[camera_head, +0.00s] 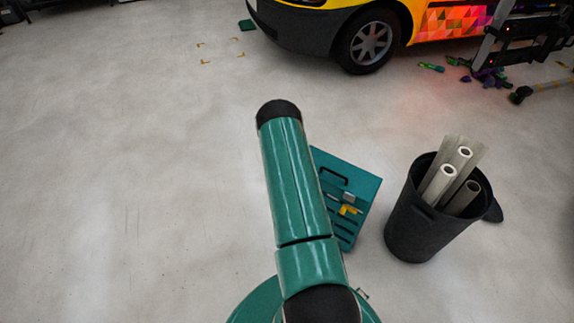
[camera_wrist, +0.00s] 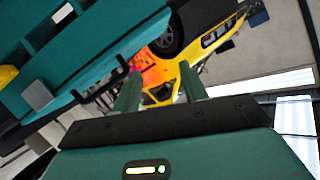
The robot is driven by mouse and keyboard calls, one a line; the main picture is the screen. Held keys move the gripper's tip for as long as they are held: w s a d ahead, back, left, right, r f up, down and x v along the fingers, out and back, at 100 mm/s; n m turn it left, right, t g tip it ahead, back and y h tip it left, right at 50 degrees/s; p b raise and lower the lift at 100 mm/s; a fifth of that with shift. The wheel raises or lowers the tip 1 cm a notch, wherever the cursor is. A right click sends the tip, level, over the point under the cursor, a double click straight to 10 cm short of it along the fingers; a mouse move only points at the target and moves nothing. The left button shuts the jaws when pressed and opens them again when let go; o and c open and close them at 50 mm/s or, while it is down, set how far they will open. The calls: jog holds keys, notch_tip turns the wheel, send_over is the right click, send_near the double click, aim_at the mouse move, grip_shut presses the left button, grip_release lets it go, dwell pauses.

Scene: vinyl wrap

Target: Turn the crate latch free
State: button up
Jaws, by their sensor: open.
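The teal crate (camera_head: 362,187) stands on the floor, partly hidden behind my arm in the head view. A yellow latch piece (camera_head: 349,210) sits on its slatted face, with a small grey block (camera_head: 348,197) just above it. In the wrist view the crate (camera_wrist: 100,45) fills the upper left, tilted in the picture. The grey block (camera_wrist: 37,95) and a cut-off yellow part (camera_wrist: 7,75) show at the left. My gripper (camera_wrist: 159,88) is open and empty, with both fingers apart and the crate to their left. My gripper is not visible in the head view.
A dark bin (camera_head: 418,225) holding several pale rolls stands right of the crate. A yellow vehicle with a colourful wrap (camera_head: 450,20) is at the back, with scattered coloured scraps (camera_head: 490,77) nearby. The floor to the left is clear.

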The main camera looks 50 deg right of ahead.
jog(key=w+a+r, duration=0.1)
jog(key=w+r, duration=0.2)
jog(key=w, duration=0.2)
jog(key=shift+w+a+n, duration=0.15)
jog(key=shift+a+n, duration=0.1)
jog(key=shift+n, duration=0.15)
jog(key=shift+r, duration=0.15)
